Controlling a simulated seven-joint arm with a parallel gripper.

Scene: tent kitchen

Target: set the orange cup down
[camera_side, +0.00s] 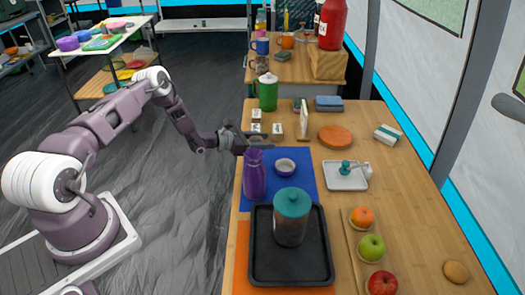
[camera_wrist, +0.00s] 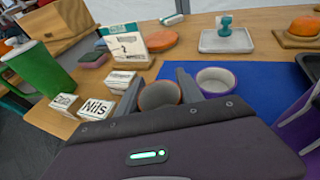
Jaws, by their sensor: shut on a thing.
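My gripper (camera_side: 246,138) is above the left edge of the wooden table, near the back left corner of the blue mat (camera_side: 305,190). In the wrist view my gripper (camera_wrist: 158,90) is shut on a cup (camera_wrist: 160,96) with an orange-brown rim, which I take for the orange cup. It looks roughly upright. Its lower part is hidden by the gripper body, so I cannot tell whether it touches anything below. In the side view I cannot make out the held cup. The blue mat (camera_wrist: 262,88) lies to its right in the wrist view.
A small purple bowl (camera_side: 285,168) and a purple flask (camera_side: 254,178) stand on the mat. White name blocks (camera_wrist: 97,108), a card stand (camera_wrist: 125,42) and a green tumbler (camera_wrist: 42,68) are close by. A black tray (camera_side: 318,262) holds a teal-lidded jar (camera_side: 291,218).

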